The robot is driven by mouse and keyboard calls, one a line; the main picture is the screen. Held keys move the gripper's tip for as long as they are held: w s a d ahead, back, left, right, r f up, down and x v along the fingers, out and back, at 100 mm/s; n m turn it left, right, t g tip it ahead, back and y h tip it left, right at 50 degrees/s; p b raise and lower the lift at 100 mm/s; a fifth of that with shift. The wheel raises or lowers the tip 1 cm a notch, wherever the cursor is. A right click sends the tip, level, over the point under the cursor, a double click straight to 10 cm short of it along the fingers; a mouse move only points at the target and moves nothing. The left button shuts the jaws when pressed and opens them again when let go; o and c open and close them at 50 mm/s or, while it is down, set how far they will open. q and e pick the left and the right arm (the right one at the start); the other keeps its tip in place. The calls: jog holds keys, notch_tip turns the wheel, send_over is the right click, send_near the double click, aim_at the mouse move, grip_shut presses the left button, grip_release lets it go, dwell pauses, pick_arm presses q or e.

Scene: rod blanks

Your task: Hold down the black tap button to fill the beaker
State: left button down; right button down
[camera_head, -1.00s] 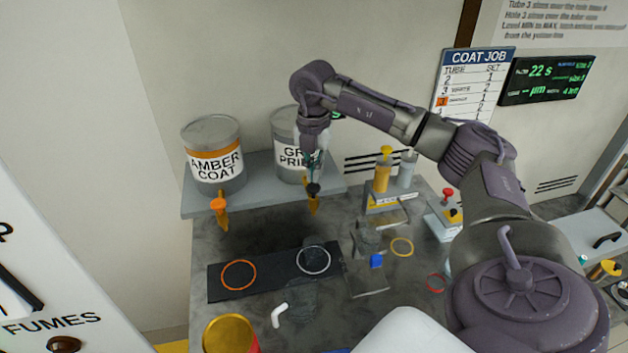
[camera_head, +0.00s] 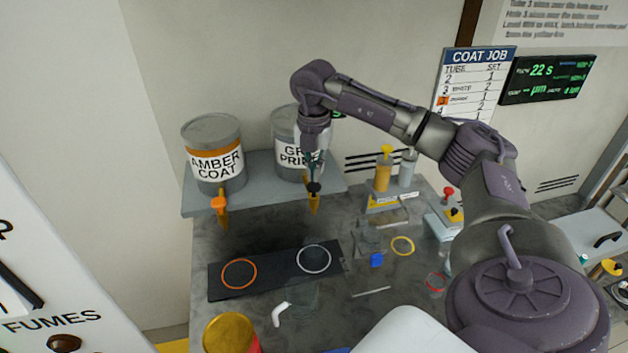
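The black tap button (camera_head: 314,187) sits on the amber-coloured tap (camera_head: 314,206) below the grey primer can (camera_head: 285,150), at the shelf's front edge. My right gripper (camera_head: 314,174) points down right over this button, its tips at or just above it; contact is unclear. Its fingers are small and dark, so I cannot tell whether they are open or shut. The beaker looks to be the faint clear vessel (camera_head: 303,298) with a white handle (camera_head: 280,314), in front of the grey ring (camera_head: 314,259) on the black mat (camera_head: 276,269). No liquid shows in it. My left gripper is not in view.
The amber coat can (camera_head: 215,166) with an orange tap button (camera_head: 219,203) stands left on the shelf (camera_head: 250,177). An orange ring (camera_head: 239,274) marks the mat below. A yellow-topped container (camera_head: 230,335) stands at the front.

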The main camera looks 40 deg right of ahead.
aim_at(314, 185)
jog(key=shift+f, duration=0.15)
jog(key=shift+f+b, duration=1)
jog(key=shift+f, duration=0.55)
jog(key=shift+r, duration=0.1)
dwell(1.4)
notch_tip(314, 185, up, 7)
jog(key=p, duration=0.6)
